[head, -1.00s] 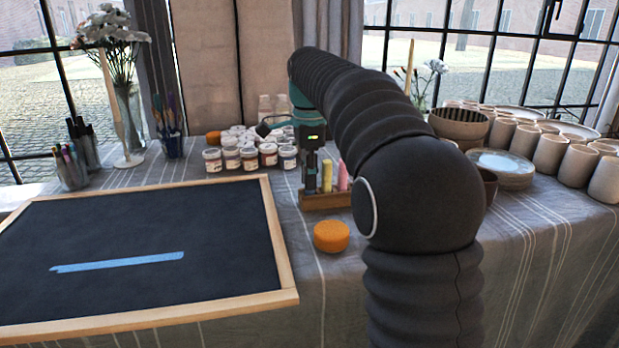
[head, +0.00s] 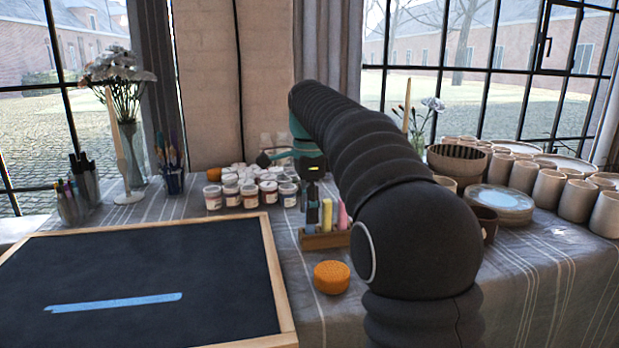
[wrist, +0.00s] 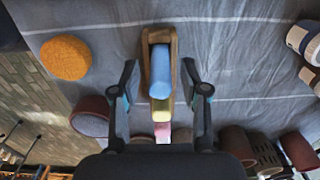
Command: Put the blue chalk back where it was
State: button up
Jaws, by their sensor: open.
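The blue chalk (head: 311,216) stands upright in the left slot of a small wooden holder (head: 326,240). A yellow chalk (head: 327,212) and a pink chalk (head: 342,214) stand beside it in the same holder. My gripper (head: 312,193) is just above the blue chalk and points down. In the wrist view the blue chalk (wrist: 160,75) lies between my two spread fingers, with a gap on each side. The holder (wrist: 146,55) surrounds its base, and the yellow chalk (wrist: 161,115) and pink chalk (wrist: 161,132) follow in line.
An orange sponge (head: 331,277) lies in front of the holder. A framed blackboard (head: 140,270) with a blue stroke (head: 115,302) fills the left. A dark bowl (head: 484,222), plates (head: 498,201) and cups (head: 547,188) stand right.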

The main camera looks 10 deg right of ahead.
notch_tip(320, 180, up, 9)
jog(key=shift+r+p, duration=0.15)
jog(key=shift+p, duration=0.3)
jog(key=shift+r, duration=0.45)
jog(key=shift+s, duration=0.2)
jog(key=s+f+n+t, duration=0.2)
jog(key=s+f+n, duration=0.7)
jog(key=s, duration=0.6)
jog(key=s+f+n+t, duration=0.3)
jog(key=s+f+n, duration=0.6)
jog(key=s+f, duration=0.4)
jog(key=shift+s+d+t, duration=0.15)
jog(key=shift+s+t, duration=0.15)
jog(key=shift+s, duration=0.75)
